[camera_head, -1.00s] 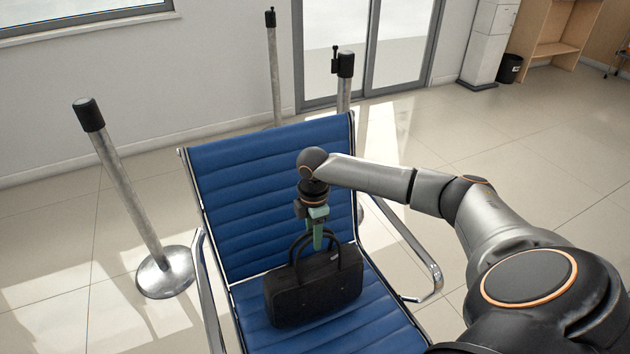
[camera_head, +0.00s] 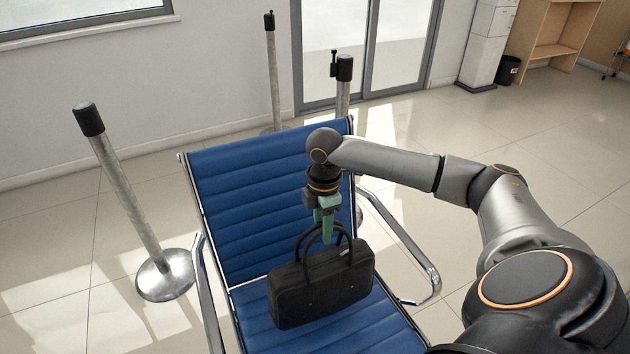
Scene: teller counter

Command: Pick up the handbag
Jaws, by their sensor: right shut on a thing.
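The black handbag (camera_head: 321,287) is at the blue chair's seat, with its two looped handles pointing up. My right gripper (camera_head: 327,236) comes down from above with green fingers and is shut on the bag's handles. The bag is slightly tilted, its right side higher. I cannot tell whether its underside is clear of the seat. The fingertips partly hide behind or among the handles. My left gripper is not in view.
The blue chair (camera_head: 251,212) has metal armrests on both sides of the bag. Stanchion posts stand at the left (camera_head: 124,190) and behind the chair (camera_head: 343,88). A glass door (camera_head: 400,45) is at the back. Tiled floor lies open at the right.

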